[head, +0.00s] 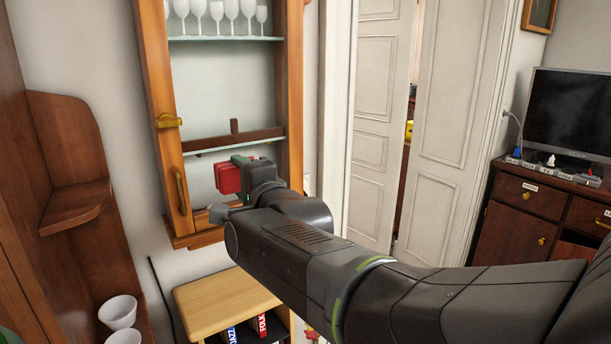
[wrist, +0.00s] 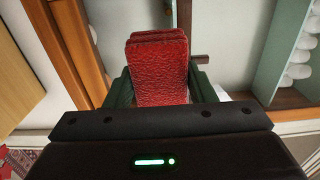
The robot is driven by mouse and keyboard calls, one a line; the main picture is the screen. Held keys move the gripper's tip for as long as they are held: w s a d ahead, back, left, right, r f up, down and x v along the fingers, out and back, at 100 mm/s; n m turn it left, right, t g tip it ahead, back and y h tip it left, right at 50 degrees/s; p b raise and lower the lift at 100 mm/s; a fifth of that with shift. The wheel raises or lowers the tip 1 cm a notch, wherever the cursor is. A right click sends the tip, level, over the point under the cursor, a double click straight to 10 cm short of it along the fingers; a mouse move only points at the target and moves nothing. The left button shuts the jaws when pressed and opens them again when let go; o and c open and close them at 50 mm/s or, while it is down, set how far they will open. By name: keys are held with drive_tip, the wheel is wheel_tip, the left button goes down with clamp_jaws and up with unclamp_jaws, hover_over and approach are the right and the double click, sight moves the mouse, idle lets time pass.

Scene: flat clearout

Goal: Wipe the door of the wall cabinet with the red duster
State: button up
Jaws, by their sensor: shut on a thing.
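The wall cabinet (head: 293,90) has an orange-brown wooden frame, with stemmed glasses on a pale shelf behind its front. Its door (head: 168,150) has a brass latch and a brass handle at the left. My gripper (head: 240,172) is in front of the cabinet's lower part, right of the handle. It is shut on the red duster (head: 227,178), which shows as a textured red block (wrist: 160,65) between the dark green fingers in the wrist view. I cannot tell whether the duster touches the door. My arm hides the cabinet's lower right corner.
A wooden shelf unit (head: 72,160) with white cups (head: 118,312) stands at the left. A low light-wood stand (head: 215,300) holding books is below the cabinet. White doors (head: 455,90) and a dark chest (head: 520,225) with a television (head: 570,112) are at the right.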

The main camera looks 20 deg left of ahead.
drive_tip(key=shift+d, duration=0.1)
drive_tip(key=shift+b+v, duration=0.3)
drive_tip(key=shift+v, duration=1.15)
